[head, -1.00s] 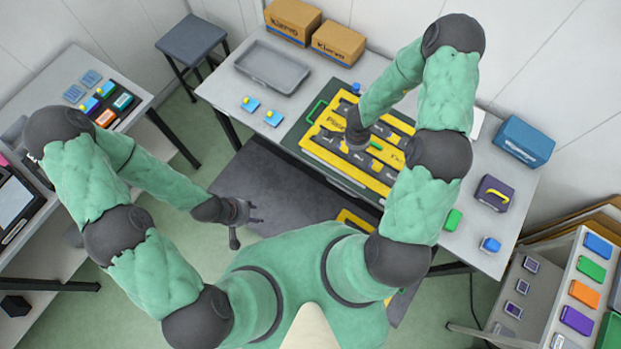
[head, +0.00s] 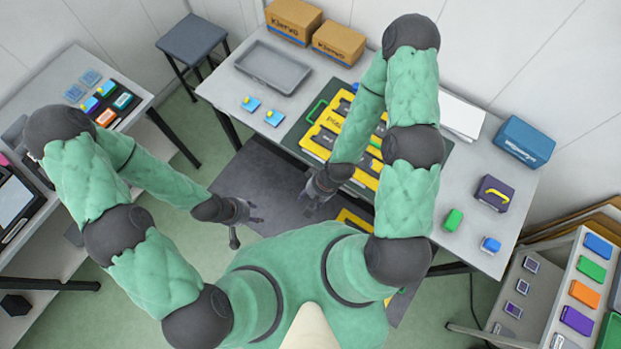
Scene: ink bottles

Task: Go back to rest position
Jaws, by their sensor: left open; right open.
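My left gripper (head: 246,214) hangs open and empty over the dark floor mat, left of the table's front edge. My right gripper (head: 312,199) is open and empty, in front of the table's near edge and to the right of my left gripper. The two grippers are apart. My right forearm crosses over the yellow and black board (head: 325,134) on the table and hides part of it. A green handle (head: 316,110) shows at the board's left side.
A side table with coloured blocks stands left.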

